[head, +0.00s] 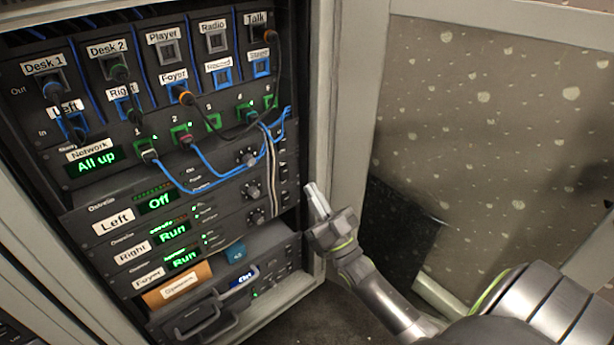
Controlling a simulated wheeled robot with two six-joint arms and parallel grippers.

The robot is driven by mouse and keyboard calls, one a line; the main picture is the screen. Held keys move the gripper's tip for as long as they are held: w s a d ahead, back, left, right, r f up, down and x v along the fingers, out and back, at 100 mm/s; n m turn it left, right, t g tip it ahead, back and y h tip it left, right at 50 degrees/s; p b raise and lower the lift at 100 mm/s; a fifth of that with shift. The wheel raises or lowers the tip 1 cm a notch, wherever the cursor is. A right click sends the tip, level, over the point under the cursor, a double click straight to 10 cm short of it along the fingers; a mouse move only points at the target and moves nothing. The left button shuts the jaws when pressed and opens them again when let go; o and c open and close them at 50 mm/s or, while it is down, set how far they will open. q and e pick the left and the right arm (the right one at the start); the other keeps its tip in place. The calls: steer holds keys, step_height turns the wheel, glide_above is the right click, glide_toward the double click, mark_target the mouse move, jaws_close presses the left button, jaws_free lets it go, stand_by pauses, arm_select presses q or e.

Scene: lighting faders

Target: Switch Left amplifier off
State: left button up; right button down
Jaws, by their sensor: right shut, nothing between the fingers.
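The Left amplifier (130,212) is a dark rack unit with a white "Left" label, and its green display (156,201) reads "Off". A round knob (247,158) and a small rocker switch (283,167) show on the right side of the amplifier rows. Below are the Right amplifier (150,243) and the Foyer amplifier (165,270), both with displays reading "Run". My right gripper (318,200) is shut and empty, beside the rack's right frame post, apart from the switches. My left gripper is not in view.
Blue and pale cables (215,178) hang across the front of the amplifier rows from the network unit (95,160), whose display reads "All up". A patch panel (165,60) fills the top. A drawer-like unit with a handle (205,315) is at the bottom.

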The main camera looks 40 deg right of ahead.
steer(key=v, duration=0.3)
steer(key=shift+f, duration=0.45)
steer(key=shift+s, duration=0.1)
